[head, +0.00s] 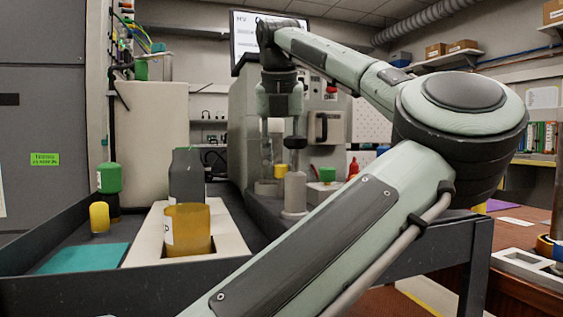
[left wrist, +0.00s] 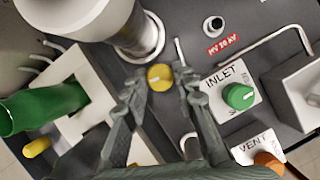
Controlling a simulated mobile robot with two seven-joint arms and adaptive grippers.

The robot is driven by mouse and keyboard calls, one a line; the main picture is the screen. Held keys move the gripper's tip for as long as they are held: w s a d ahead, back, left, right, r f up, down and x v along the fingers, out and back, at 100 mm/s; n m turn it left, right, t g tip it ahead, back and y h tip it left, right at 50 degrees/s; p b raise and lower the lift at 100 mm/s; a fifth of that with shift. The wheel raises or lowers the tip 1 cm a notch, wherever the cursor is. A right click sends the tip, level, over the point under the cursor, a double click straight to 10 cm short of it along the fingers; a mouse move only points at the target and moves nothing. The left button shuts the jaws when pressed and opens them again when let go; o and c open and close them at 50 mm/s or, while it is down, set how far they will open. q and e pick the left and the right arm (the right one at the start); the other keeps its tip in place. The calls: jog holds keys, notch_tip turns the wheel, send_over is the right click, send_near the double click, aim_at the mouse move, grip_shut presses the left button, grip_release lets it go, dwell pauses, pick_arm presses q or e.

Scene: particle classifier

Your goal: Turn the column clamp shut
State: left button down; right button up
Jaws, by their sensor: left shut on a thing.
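A round yellow knob (left wrist: 159,77) with a pale mark sits beside the foot of a shiny metal column (left wrist: 133,30) in the left wrist view. It has no label that I can read. My left gripper (left wrist: 159,80) is shut on this knob, with one finger on each side. In the head view my left gripper (head: 281,140) points down over the grey machine (head: 244,125), and a yellow patch (head: 279,172) shows below it. The fingertips are hard to make out there. My right gripper is not in view.
A green INLET knob (left wrist: 238,96) and an orange VENT knob (left wrist: 268,162) stand close to the right of my fingers. A bent metal rod (left wrist: 270,48) lies above them. A tray (head: 180,290) with bottles and a yellow jar (head: 188,232) stands at left.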

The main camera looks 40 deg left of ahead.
pick_arm(q)
jog(key=m, duration=0.2)
jog(key=m+t+h, duration=0.1)
jog(key=m, duration=0.1)
jog(key=shift+s+a+m+h, duration=0.1)
jog(key=shift+a+m+h, duration=0.05)
jog(key=shift+m+h, duration=0.15)
jog(key=m+h, duration=0.1)
jog(key=m, duration=0.2)
jog(key=shift+a+m+b, duration=0.1)
jog(key=shift+m+b, duration=0.2)
jog(key=shift+m, duration=0.1)
jog(key=m+h, duration=0.1)
jog(key=m, duration=0.2)
jog(key=shift+a+r+m+h, duration=0.1)
jog(key=shift+m+h, duration=0.2)
jog(key=shift+h, duration=0.1)
jog(key=shift+a+m+g+h+p, duration=0.1)
jog(key=shift+m+g+h+p, duration=0.4)
jog(key=shift+m, duration=1.3)
jog(key=c, duration=1.2)
grip_release()
